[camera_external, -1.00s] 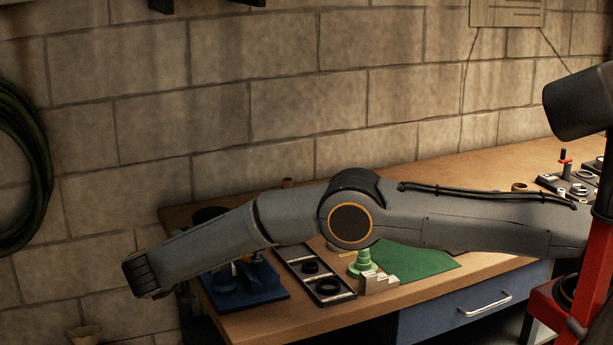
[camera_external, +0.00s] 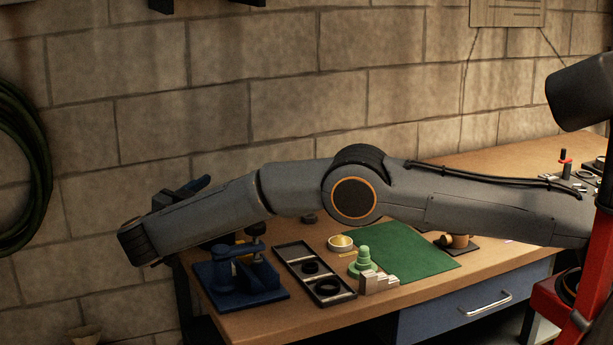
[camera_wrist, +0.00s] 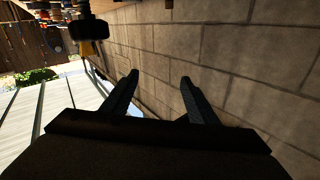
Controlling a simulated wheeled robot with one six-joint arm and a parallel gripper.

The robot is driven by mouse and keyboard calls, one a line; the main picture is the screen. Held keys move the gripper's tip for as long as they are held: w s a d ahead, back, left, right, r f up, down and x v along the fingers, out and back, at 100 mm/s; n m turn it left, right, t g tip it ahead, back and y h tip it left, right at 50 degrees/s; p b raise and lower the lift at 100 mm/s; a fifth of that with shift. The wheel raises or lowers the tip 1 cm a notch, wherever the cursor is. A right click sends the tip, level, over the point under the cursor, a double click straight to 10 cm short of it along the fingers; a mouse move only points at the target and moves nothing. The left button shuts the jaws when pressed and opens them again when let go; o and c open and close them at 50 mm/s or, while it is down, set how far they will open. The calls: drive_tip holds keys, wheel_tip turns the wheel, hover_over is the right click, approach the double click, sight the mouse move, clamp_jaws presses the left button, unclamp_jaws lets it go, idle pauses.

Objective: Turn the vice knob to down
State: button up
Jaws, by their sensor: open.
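The blue vice (camera_external: 240,283) stands on the left front corner of the workbench in the external view. A dark knob (camera_external: 256,230) shows at its top, just under my arm; which way it is turned I cannot tell. My gripper (camera_wrist: 159,76) is open and empty in the wrist view, its two fingers apart with the block wall behind them. In the external view, part of my gripper (camera_external: 188,192) shows behind the end of my arm, above and left of the vice. The vice is not clearly seen in the wrist view.
On the wooden bench (camera_external: 290,325), a black tray (camera_external: 290,254) with dark rings lies right of the vice. A green stepped piece (camera_external: 362,265), a pale stepped block (camera_external: 380,283) and a green mat (camera_external: 410,251) are farther right. The brick wall (camera_external: 280,90) stands close behind.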

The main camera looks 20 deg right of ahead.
drive_tip(key=w+a+r+n+t+y+b, duration=0.2)
drive_tip(key=w+a+r+n+t+y, duration=0.65)
drive_tip(key=w+a+y, duration=0.7)
drive_tip(key=s+a+r+n+g+y, duration=0.2)
drive_tip(key=a+n+g+y, duration=0.3)
drive_tip(key=g+y, duration=0.15)
drive_tip(key=n+g+h+b, duration=0.35)
drive_tip(key=g+h, duration=0.45)
drive_tip(key=g, duration=0.5)
hover_over(256, 228)
drive_tip(key=w, duration=0.2)
drive_tip(key=f, duration=0.8)
drive_tip(key=shift+w+d, duration=0.1)
drive_tip(key=shift+d, duration=0.4)
drive_tip(key=shift+f+p, duration=1.05)
drive_tip(key=shift+f, duration=2.75)
